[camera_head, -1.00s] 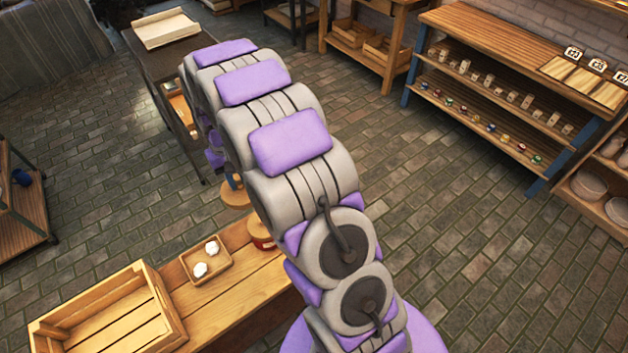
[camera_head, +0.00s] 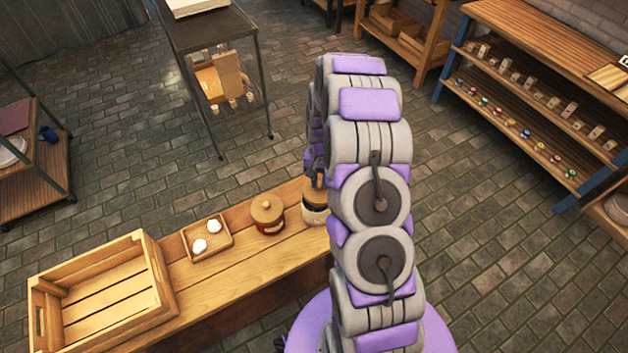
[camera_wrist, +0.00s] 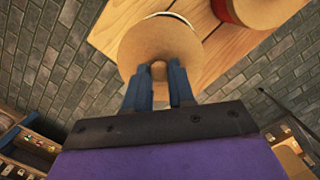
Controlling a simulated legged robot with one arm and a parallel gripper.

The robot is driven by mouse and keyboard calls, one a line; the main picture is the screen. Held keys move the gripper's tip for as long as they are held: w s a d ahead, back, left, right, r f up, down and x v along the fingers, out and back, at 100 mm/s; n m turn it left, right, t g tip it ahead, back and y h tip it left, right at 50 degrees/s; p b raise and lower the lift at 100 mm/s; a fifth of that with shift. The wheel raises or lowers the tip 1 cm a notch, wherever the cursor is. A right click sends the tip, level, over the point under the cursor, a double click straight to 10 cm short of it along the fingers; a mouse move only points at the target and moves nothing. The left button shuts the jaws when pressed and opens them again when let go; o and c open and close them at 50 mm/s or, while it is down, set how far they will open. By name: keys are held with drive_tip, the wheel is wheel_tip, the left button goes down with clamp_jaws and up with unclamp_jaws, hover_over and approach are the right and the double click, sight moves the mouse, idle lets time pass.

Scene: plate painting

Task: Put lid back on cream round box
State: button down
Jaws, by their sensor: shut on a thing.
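The cream round box (camera_head: 314,213) stands on the wooden bench, partly hidden behind my arm. A tan round wooden lid (camera_wrist: 150,45) fills the upper middle of the wrist view, with a pale rim showing past its far edge. My gripper (camera_wrist: 159,70) is shut on the lid's knob. In the head view the lid (camera_head: 314,193) is at the top of the cream box, and my gripper (camera_head: 312,170) is just above it. I cannot tell whether the lid is fully seated.
A red round box (camera_head: 268,216) with its lid on stands just left of the cream box. A small tray (camera_head: 222,254) with two white items and a slatted crate (camera_head: 160,285) are farther left on the bench (camera_head: 235,287).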

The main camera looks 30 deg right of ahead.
sight(314, 191)
drive_tip(key=shift+d+f, duration=0.25)
drive_tip(key=shift+f, duration=0.3)
drive_tip(key=shift+d+f+b, duration=0.1)
drive_tip(key=shift+f+b, duration=0.2)
drive_tip(key=shift+f, duration=0.1)
drive_tip(key=shift+a+f, duration=0.45)
drive_tip(key=shift+a, duration=0.2)
drive_tip(key=shift+a+f, duration=0.45)
drive_tip(key=shift+a, duration=0.15)
drive_tip(key=shift+a+f, duration=0.2)
drive_tip(key=shift+f, duration=0.25)
drive_tip(key=shift+d+f, duration=0.15)
drive_tip(key=shift+d, duration=0.2)
drive_tip(key=shift+d+f, duration=0.1)
drive_tip(key=shift+d, duration=0.75)
drive_tip(key=shift+a, duration=1.05)
drive_tip(key=shift+s+d, duration=0.1)
drive_tip(key=shift+d, duration=0.75)
drive_tip(key=shift+a, duration=0.7)
drive_tip(key=shift+d, duration=0.65)
drive_tip(key=shift+a, duration=0.4)
drive_tip(key=shift+p, duration=0.3)
